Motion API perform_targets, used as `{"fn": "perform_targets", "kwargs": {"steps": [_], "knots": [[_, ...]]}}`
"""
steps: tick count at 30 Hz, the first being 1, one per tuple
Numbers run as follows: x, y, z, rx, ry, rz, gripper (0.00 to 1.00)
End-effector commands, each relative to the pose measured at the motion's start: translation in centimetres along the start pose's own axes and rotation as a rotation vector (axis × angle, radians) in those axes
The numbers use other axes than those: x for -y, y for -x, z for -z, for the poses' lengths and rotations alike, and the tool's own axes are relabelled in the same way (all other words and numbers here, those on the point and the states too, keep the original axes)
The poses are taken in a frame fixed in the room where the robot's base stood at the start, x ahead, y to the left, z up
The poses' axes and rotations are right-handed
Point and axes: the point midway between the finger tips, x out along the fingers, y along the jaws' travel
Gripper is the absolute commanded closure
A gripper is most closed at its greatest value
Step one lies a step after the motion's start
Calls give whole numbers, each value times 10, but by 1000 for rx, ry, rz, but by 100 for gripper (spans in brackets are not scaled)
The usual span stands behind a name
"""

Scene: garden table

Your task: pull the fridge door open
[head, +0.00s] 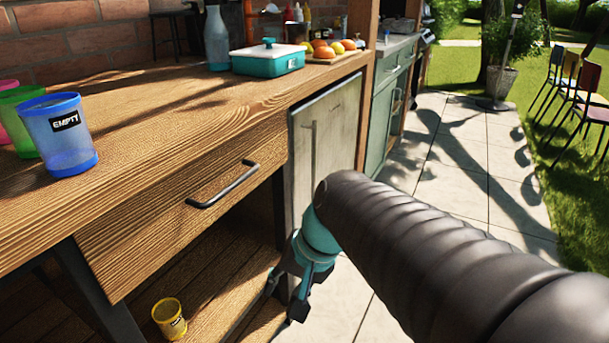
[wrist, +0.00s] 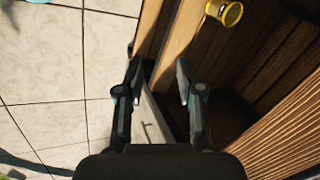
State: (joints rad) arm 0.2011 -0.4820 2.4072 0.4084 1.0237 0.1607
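The fridge door (head: 338,125) is a pale grey metal panel under the wooden counter. It looks shut in the head view, though my arm hides its lower part. Its thin upright handle (head: 313,150) is near the door's left edge. My gripper (head: 290,285) is low in front of the counter, below and left of the handle and apart from it. In the wrist view my gripper (wrist: 158,82) has its two fingers spread with nothing held. A strip of the pale door (wrist: 157,120) shows between the fingers.
A drawer with a dark handle (head: 223,185) is left of the fridge. A yellow cup (head: 169,318) stands on the lower shelf. A blue cup (head: 60,135) and a teal dish (head: 268,59) stand on the counter (head: 165,115). Paving (head: 475,180) to the right is clear.

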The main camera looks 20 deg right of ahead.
Motion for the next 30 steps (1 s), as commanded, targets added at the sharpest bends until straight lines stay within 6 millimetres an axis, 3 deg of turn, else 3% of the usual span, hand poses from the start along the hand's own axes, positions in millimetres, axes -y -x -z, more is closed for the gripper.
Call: {"fn": "perform_targets", "kwargs": {"steps": [3, 8, 13, 17, 21, 25, 30], "knots": [[11, -16, 24, 116, -283, 115, 63], [21, -26, 72, 250, -658, 303, 63], [12, -28, 144, 372, -1040, 539, 63], [-15, -23, 206, 449, -1308, 750, 63], [-60, -16, 265, 509, -1534, 974, 63], [-99, -9, 301, 541, -1665, 1140, 63], [-126, -3, 322, 558, -1737, 1251, 63]]}}
